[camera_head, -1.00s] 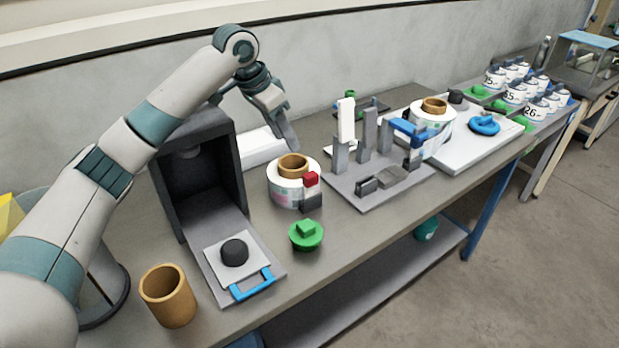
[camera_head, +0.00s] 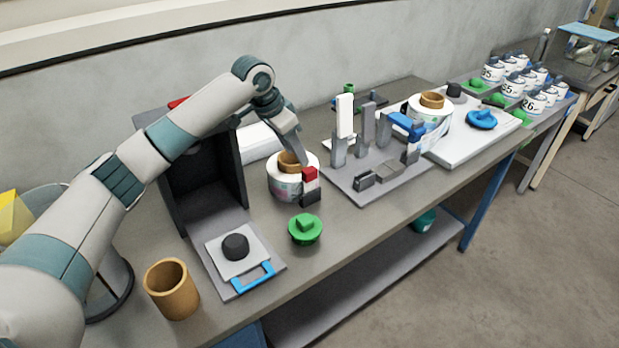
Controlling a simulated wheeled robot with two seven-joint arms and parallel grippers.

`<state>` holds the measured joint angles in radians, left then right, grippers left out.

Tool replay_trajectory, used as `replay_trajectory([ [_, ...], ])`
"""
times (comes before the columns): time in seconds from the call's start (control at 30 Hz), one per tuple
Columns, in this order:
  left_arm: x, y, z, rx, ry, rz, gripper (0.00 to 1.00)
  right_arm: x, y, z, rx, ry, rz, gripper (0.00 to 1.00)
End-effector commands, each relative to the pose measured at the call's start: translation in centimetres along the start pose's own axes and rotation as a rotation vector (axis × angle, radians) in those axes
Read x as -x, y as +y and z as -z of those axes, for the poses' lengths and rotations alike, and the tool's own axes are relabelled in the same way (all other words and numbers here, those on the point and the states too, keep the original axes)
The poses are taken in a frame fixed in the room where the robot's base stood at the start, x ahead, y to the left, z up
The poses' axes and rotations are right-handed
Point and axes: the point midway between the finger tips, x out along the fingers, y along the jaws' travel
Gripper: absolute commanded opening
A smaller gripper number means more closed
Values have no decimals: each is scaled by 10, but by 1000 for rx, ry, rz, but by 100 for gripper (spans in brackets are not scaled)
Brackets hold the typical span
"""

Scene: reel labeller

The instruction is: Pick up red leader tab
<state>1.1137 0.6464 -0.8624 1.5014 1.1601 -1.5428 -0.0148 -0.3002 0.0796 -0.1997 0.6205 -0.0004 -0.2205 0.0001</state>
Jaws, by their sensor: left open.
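The red leader tab (camera_head: 309,174) is a small red block at the right front of a white label reel (camera_head: 284,187). It sits above a white and a dark block. The reel has a brown core and stands on the bench. My left gripper (camera_head: 301,160) is open, pointing down just above the reel, close behind the tab. Its fingers partly cover the core, and I cannot see whether they touch anything. My right gripper is out of view.
A dark box-shaped machine (camera_head: 170,190) stands left of the reel. A green knob piece (camera_head: 304,228) lies in front. A grey fixture plate (camera_head: 345,185) with upright posts stands to the right. A brown tube (camera_head: 172,290) is at the front left.

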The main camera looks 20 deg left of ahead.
Motion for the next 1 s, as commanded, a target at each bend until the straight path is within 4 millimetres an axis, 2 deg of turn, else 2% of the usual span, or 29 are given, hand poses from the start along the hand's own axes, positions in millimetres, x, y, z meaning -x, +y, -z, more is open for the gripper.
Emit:
replay_trajectory([
  [0.13, -24, 0, 0, 1, -2, -2, 42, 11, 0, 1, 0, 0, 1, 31],
  [0.3, -42, 0, 1, 1, -1, -2, 42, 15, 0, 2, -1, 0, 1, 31],
  [0.77, -48, 0, 1, 0, 0, -1, 42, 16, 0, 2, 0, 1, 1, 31],
  [1.0, -66, 2, 8, 0, -2, -2, 42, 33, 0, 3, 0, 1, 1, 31],
])
